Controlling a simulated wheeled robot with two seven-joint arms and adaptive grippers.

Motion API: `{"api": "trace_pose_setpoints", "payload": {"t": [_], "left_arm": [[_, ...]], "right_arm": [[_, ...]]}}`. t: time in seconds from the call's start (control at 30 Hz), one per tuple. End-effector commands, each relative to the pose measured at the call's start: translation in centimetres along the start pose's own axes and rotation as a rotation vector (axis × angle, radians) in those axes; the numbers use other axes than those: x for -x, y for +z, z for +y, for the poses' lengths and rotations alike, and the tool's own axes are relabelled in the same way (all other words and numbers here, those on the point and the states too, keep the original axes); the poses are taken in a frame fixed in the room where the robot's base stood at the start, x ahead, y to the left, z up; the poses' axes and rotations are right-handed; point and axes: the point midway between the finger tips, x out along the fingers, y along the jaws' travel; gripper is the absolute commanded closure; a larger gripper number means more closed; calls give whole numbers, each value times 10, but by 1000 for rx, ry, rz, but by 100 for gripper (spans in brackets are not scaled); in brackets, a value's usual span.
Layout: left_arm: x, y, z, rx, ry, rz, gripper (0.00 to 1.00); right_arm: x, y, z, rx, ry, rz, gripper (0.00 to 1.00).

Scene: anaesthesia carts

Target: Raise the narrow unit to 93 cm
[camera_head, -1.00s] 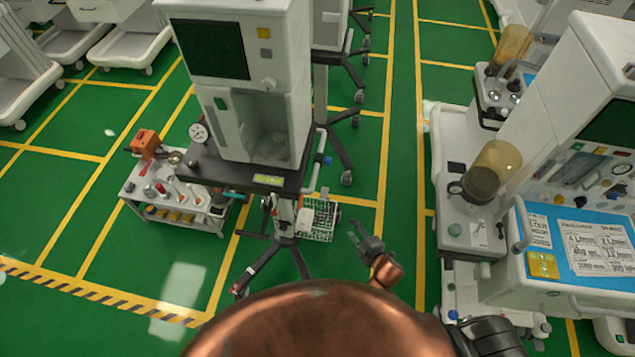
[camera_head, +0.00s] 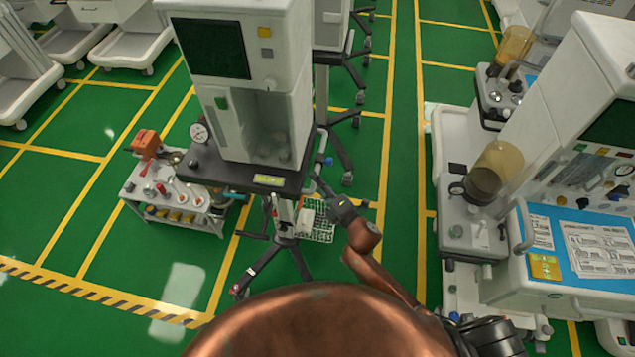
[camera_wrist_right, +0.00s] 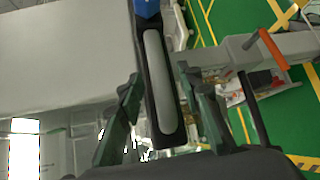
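The narrow unit (camera_head: 235,115) is a tall white machine with a dark screen, standing on a black shelf carried by a column with a dark legged base. A small lit display (camera_head: 268,180) on the shelf's front edge is too small to read. My right gripper (camera_head: 322,188) is at the shelf's right side, beside the unit's handle. In the right wrist view, my right gripper's fingers (camera_wrist_right: 165,115) are apart, one on each side of a grey handle bar (camera_wrist_right: 158,75) with a dark surround. I cannot tell whether they touch it. My left gripper is out of view.
A low trolley (camera_head: 180,205) with tools and an orange box stands left of the unit. A wire basket (camera_head: 318,220) hangs behind my right gripper. A larger cart (camera_head: 530,270) with a blue top stands at the right.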

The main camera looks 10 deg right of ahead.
Motion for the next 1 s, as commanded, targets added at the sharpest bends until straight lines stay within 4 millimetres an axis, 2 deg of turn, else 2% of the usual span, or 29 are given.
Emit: {"api": "trace_pose_setpoints", "payload": {"t": [0.33, 0.8, 1.0], "left_arm": [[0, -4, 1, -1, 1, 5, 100], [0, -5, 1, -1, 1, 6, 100], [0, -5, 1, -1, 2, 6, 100]], "right_arm": [[-4, 0, 0, -1, -1, 0, 68], [-4, 0, -1, -1, -1, 0, 100], [-4, 0, -1, -1, -1, -1, 100]]}}
